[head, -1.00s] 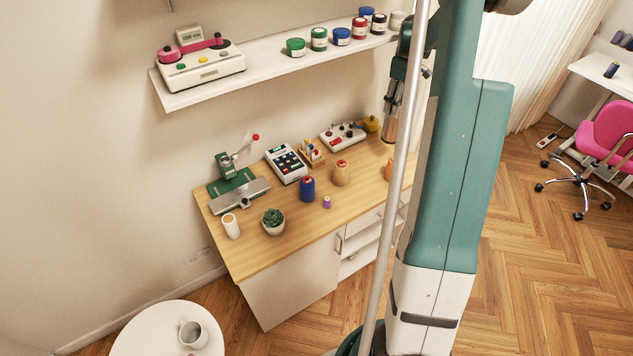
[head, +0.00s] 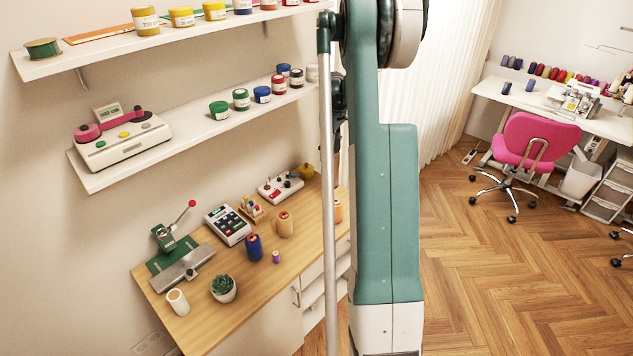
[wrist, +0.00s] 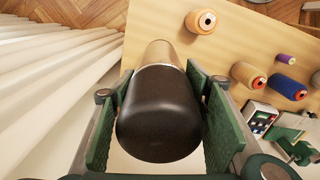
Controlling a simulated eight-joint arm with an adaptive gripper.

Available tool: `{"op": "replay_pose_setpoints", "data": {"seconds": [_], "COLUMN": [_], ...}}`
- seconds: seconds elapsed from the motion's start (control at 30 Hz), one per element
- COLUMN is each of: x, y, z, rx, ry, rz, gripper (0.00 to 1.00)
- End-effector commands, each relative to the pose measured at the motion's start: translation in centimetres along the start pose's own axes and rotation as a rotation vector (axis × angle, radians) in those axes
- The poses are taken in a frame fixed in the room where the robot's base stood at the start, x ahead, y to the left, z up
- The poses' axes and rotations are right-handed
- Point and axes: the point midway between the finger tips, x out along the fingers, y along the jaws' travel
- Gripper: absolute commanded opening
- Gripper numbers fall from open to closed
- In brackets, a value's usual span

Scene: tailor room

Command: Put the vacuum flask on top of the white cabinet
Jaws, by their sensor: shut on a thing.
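In the wrist view my gripper (wrist: 161,92) is shut on the vacuum flask (wrist: 158,118), its green-padded fingers on either side. The flask has a dark, rounded near end and a copper-coloured far part. It is above or beside a wooden top (wrist: 222,78); I cannot tell the gap. In the head view my arm hides the flask and most of my gripper. A white cabinet (head: 268,334) with a wooden top and drawers stands against the wall, left of my arm. I see no other clear candidate for the white cabinet.
A white curtain (head: 430,90) hangs behind my arm. Open floor lies right.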

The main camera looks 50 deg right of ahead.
Motion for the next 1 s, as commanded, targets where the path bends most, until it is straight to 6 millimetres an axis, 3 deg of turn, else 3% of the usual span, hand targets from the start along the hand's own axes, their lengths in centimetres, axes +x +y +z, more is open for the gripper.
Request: {"op": "replay_pose_setpoints", "data": {"seconds": [0.33,0.8,1.0], "x": [4.3,5.2,6.7], "y": [0.0,0.0,0.0], "z": [0.0,0.0,0.0], "rx": [0.0,0.0,0.0], "ry": [0.0,0.0,0.0], "rz": [0.0,0.0,0.0], "gripper": [0.18,0.18,0.18]}}
